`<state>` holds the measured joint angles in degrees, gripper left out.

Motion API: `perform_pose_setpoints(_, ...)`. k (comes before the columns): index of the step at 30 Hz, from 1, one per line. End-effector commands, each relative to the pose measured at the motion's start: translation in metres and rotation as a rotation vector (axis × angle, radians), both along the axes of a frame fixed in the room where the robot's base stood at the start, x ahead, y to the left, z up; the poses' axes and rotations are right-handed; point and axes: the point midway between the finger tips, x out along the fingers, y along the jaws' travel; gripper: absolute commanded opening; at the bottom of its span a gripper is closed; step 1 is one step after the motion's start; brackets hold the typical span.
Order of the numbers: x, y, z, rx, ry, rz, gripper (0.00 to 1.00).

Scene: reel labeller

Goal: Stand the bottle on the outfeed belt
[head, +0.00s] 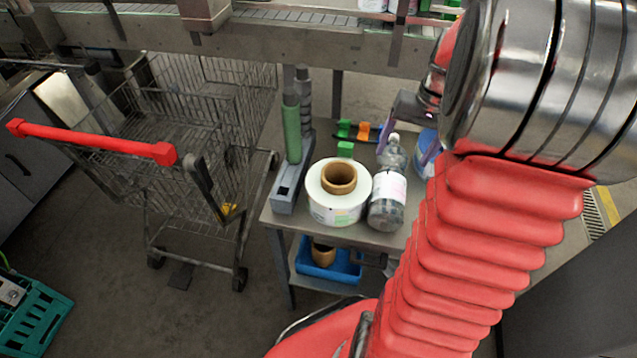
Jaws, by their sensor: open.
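A clear bottle with a white label (388,188) stands upright on the small grey side table (350,236). My gripper (407,150) is open near the bottle's upper part. One purple-edged finger is just left of the cap and the other is to its right. I cannot tell from this one view whether the bottle's neck is between the fingers in depth. A conveyor (285,18) runs across the top of the view, with parts of several items on it at the upper right. I cannot tell whether this stretch is the outfeed belt.
A label roll (325,207) sits left of the bottle. A green cylinder (292,130) stands on a grey holder. A blue item (427,141) is partly hidden behind my gripper. A blue bin (345,268) is below. A red-handled shopping cart (100,140) stands left of the table.

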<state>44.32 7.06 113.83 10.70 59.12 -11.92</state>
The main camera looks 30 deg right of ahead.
Motion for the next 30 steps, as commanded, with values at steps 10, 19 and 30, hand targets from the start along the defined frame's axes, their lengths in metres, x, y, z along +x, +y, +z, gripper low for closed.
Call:
perform_pose_setpoints(10, 0.008, 0.095, 0.048, -0.109, -0.073, 0.172, 0.77)
perform_pose_setpoints(19, -0.007, 0.172, 0.076, -0.193, -0.159, 0.32, 0.77)
perform_pose_setpoints(30, -0.044, 0.25, 0.094, -0.268, -0.292, 0.496, 0.77)
